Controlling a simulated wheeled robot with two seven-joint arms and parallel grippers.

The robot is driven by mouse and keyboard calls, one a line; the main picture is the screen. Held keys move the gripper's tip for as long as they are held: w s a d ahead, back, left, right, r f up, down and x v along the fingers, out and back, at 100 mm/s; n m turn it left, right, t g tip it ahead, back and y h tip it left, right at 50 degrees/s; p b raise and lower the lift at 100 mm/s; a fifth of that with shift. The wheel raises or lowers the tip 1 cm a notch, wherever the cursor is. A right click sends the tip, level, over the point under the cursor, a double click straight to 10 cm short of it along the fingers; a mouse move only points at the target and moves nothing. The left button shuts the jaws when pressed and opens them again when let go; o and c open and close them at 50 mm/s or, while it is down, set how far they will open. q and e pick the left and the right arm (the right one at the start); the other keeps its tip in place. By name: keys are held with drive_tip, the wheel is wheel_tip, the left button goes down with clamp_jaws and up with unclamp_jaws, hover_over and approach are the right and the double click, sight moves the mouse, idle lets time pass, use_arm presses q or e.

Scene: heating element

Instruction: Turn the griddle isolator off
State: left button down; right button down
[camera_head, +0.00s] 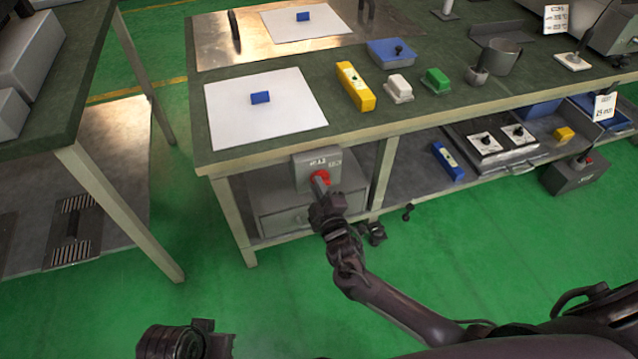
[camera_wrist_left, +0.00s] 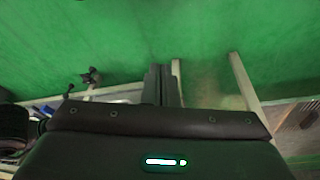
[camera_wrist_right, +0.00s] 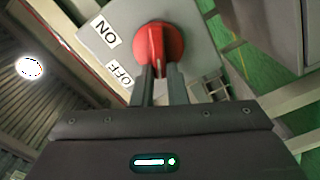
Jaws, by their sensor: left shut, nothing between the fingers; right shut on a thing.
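The isolator is a grey box (camera_head: 331,161) on the front of the workbench, with a red rotary handle (camera_head: 320,178). My right gripper (camera_head: 322,189) is shut on the handle. In the right wrist view the fingers (camera_wrist_right: 161,76) pinch the ridge of the red handle (camera_wrist_right: 157,38). The ON label (camera_wrist_right: 105,31) and OFF label (camera_wrist_right: 120,74) show on the plate to the left of the handle. I cannot tell for sure which label the handle points at. My left gripper (camera_wrist_left: 160,70) is shut and empty over the green floor, away from the isolator.
The workbench (camera_head: 232,159) carries a white sheet (camera_head: 290,118), a yellow block (camera_head: 355,87) and small white and green dishes. A grey cabinet (camera_head: 285,221) stands under the bench behind the isolator. Another table (camera_head: 75,110) stands at the left. Green floor is free in front.

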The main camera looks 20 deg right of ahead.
use_arm(q)
drive_tip(key=shift+s+a+r+g+p, duration=0.15)
drive_tip(key=shift+s+a+g+p, duration=0.1)
drive_tip(key=shift+a, duration=0.1)
drive_tip(key=shift+s+a+r+g+p, duration=0.1)
drive_tip(key=shift+a+g+p, duration=0.05)
drive_tip(key=shift+a+p, duration=0.15)
use_arm(e)
drive_tip(key=shift+a+f+n, duration=0.1)
drive_tip(key=shift+f+n, duration=0.15)
drive_tip(key=shift+n, duration=1.15)
drive_tip(key=shift+a+f+n, duration=0.1)
drive_tip(key=shift+f+n, duration=0.15)
drive_tip(key=shift+n, duration=1.15)
use_arm(q)
drive_tip(key=shift+a, duration=0.1)
use_arm(e)
drive_tip(key=c, duration=1.4)
unclamp_jaws()
drive_tip(key=shift+c, duration=0.2)
